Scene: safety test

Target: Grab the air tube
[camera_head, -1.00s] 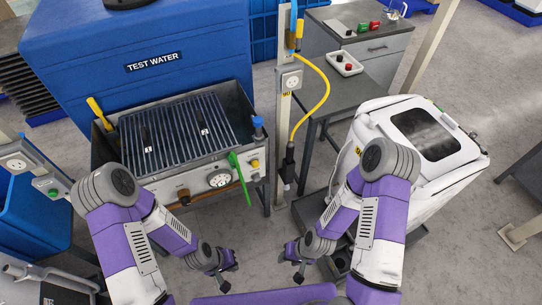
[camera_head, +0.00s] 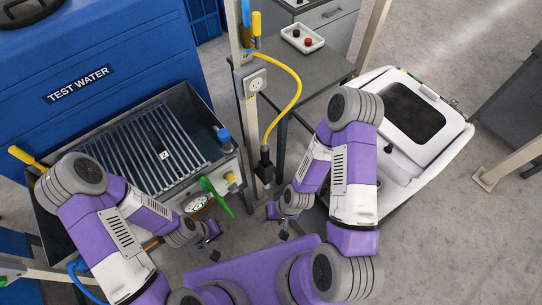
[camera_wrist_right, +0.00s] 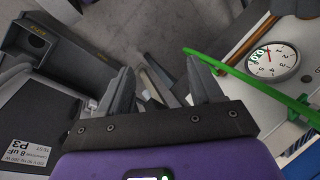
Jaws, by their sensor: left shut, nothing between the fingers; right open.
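A yellow curved tube (camera_head: 297,88), the likely air tube, arcs from a yellow fitting high on the pale post down to a black end piece (camera_head: 264,158) beside the post. A blue line (camera_head: 246,14) also runs along the post top. My left gripper (camera_head: 214,242) is shut and empty, low in front of the grill tank. My right gripper (camera_head: 277,225) is open and empty, below the black end piece and apart from it. The right wrist view shows its spread fingers (camera_wrist_right: 163,85) with nothing between them; the yellow tube is not visible there.
A grill tank (camera_head: 140,150) with a green lever (camera_head: 216,195) stands left of the post (camera_head: 243,75). A white bin-like machine (camera_head: 445,145) is close to my right arm. A grey table (camera_head: 325,72) stands behind. Grey floor is open at right.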

